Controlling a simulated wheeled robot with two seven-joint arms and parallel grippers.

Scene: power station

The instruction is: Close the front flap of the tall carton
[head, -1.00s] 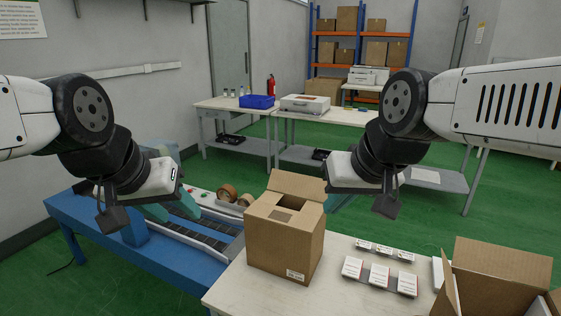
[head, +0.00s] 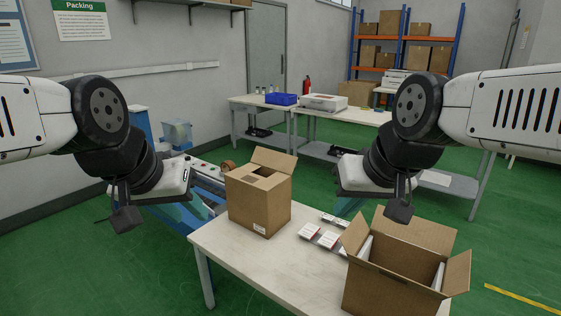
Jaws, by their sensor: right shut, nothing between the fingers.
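A second open carton (head: 391,295) with raised flaps and white items inside stands at the table's right. Small white boxes (head: 320,236) lie between the cartons. The white table's (head: 240,262) front left is bare. A blue conveyor (head: 180,219) is behind at left.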

